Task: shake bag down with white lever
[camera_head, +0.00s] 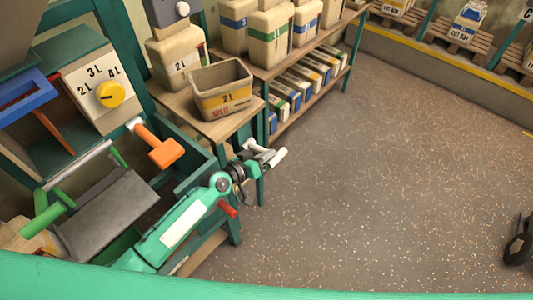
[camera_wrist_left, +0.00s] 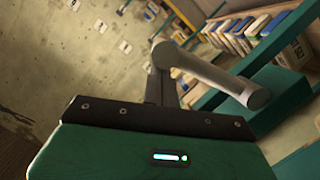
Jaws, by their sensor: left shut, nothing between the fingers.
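A white lever (camera_head: 277,157) with a round bar handle sticks out past the corner of the green frame. In the left wrist view it shows as a grey bent lever (camera_wrist_left: 215,75) just beyond my gripper's housing. My left gripper (camera_head: 246,168) is shut and empty, close beside the lever; I cannot tell whether they touch. Its fingertips are hard to make out. A beige, bag-like shape (camera_head: 22,238) shows partly at the lower left, behind a green handle; I cannot tell if it is the bag.
An orange handle (camera_head: 160,150) and a yellow dial (camera_head: 110,94) are on the machine at left. A dark part (camera_head: 518,245), perhaps my right gripper, shows at the right edge. The floor (camera_head: 380,170) is clear.

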